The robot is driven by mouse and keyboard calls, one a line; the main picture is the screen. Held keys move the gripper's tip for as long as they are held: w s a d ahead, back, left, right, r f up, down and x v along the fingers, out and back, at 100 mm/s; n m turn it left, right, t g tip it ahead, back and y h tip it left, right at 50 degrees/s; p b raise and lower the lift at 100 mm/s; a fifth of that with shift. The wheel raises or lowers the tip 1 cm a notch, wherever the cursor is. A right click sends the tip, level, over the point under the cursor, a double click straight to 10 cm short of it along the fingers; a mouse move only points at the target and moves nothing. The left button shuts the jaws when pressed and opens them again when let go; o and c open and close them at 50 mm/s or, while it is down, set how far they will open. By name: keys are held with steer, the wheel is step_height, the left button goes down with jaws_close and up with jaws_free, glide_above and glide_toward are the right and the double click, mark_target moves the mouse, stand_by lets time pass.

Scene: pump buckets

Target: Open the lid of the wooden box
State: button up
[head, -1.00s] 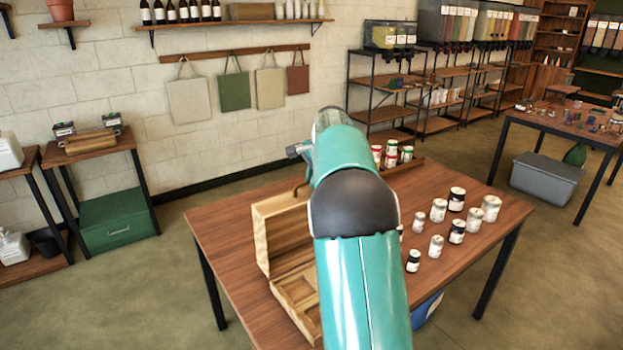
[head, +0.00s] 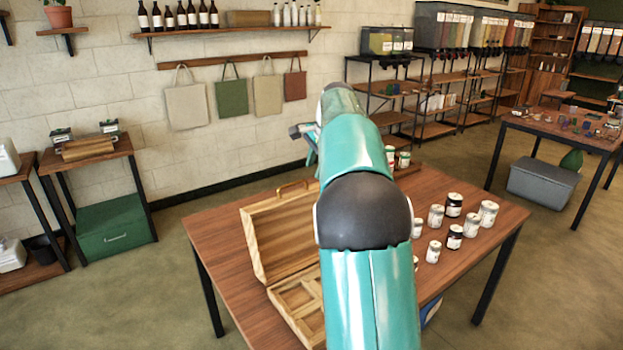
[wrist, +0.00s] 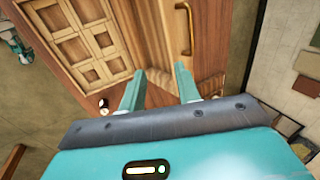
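The wooden box (head: 298,300) stands on the brown table with its lid (head: 277,238) raised and tilted back. A curved handle (head: 293,187) shows on the lid's upper edge. In the wrist view the compartments of the box (wrist: 72,47) show at the upper left, and the lid's handle (wrist: 184,28) is at the upper middle. My gripper (wrist: 160,82) has its two fingers apart with nothing between them, close to the lid and away from the handle.
Several small jars (head: 454,218) stand on the right half of the table (head: 222,262), and more jars (head: 404,159) stand near its far edge behind my arm. A green chest (head: 115,228) and shelves stand left. Open floor surrounds the table.

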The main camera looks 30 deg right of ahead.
steer(key=v, duration=0.5)
steer(key=shift+s+r, duration=0.1)
steer(key=shift+r, duration=0.2)
steer(key=shift+c, duration=0.4)
